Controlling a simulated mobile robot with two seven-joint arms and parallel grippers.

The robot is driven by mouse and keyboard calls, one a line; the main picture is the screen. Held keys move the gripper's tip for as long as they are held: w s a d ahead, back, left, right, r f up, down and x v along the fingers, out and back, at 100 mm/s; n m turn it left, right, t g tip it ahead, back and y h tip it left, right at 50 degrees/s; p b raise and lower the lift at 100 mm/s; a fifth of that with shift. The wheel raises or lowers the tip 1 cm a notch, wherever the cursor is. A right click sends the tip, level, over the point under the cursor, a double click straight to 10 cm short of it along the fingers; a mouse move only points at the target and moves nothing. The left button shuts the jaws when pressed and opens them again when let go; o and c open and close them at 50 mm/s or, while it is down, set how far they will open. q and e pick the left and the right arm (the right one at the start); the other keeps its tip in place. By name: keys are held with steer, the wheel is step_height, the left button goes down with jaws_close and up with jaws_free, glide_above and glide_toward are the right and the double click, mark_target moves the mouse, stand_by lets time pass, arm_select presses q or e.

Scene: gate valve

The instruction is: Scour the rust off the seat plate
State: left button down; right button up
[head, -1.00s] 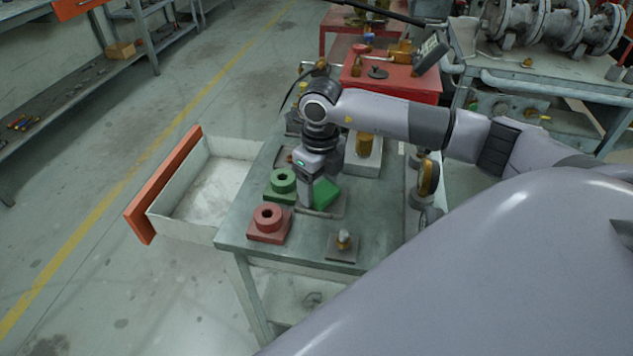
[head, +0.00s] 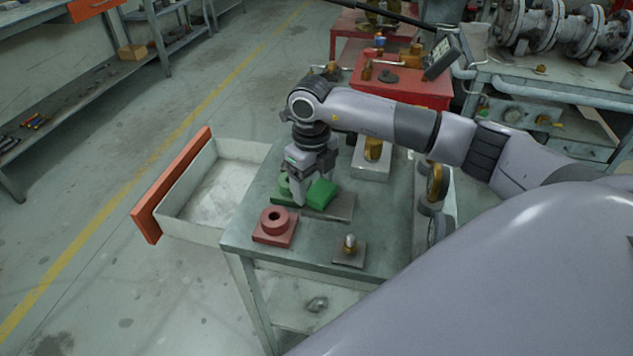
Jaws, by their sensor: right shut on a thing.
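My right gripper (head: 311,188) points down over the workbench and is shut on a green scouring pad (head: 322,194). The pad is tilted and sits low over the seat plate (head: 343,209), a flat dull brownish-grey plate on the bench top. The plate's right part shows bare; the pad and fingers hide much of its left part. I cannot tell whether the pad touches the plate, or how much rust is left. My left gripper is not in view.
A green flanged block (head: 283,187) is close beside my right fingers, partly hidden. A red flanged block (head: 274,225) and a small plate with a knob (head: 349,250) stand nearer the front edge. An open drawer (head: 210,190) juts out left.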

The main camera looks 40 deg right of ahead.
steer(key=r, duration=0.1)
steer(key=a+r+p, duration=0.2)
steer(key=r, duration=0.1)
steer(key=shift+w, duration=0.3)
steer(key=shift+s+d+r+p, duration=0.1)
steer(key=shift+d+r+p, duration=0.05)
steer(key=shift+r+p, duration=0.3)
steer(key=shift+s+d+r+p, duration=0.1)
steer(key=shift+r+p, duration=0.2)
steer(key=shift+r, duration=0.25)
steer(key=shift+f, duration=0.1)
steer(key=shift+d, duration=0.1)
step_height(320, 180, up, 3)
steer(key=shift+f+p, duration=0.1)
steer(key=shift+p, duration=0.9)
